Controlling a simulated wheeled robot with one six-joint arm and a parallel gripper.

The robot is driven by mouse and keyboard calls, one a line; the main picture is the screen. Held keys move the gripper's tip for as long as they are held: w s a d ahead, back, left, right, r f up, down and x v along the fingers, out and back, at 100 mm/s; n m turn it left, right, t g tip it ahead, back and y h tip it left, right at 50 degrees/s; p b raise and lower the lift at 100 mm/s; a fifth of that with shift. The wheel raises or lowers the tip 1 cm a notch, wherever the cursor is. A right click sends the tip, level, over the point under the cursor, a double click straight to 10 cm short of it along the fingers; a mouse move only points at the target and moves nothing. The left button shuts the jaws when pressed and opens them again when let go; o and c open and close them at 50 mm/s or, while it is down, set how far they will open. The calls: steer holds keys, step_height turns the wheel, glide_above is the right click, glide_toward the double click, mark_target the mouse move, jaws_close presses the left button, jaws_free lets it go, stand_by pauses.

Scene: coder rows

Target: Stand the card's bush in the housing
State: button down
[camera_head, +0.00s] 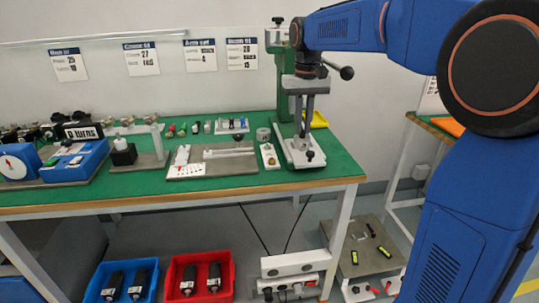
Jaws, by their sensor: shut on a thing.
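My gripper (304,128) hangs fingers-down in front of the green press (284,88) at the right end of the bench. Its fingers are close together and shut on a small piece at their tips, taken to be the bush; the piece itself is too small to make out. Just below the fingertips, a grey metal part that looks like the housing (305,152) sits on the press's white base (288,158). I cannot tell whether the held piece touches it. Several printed cards hang on the wall, one of them (242,54) left of the press; their small text is unclear.
A white block (269,156) and a grey ring (263,135) stand close left of the press. The press lever's knob (347,73) sticks out right of my gripper. A grey fixture plate (212,165) lies further left. Red (199,290) and blue bins stand below.

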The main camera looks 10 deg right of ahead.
mark_target(303, 131)
steer(key=c, duration=1.7)
jaws_free()
step_height(303, 131, up, 17)
steer(key=shift+r, duration=0.2)
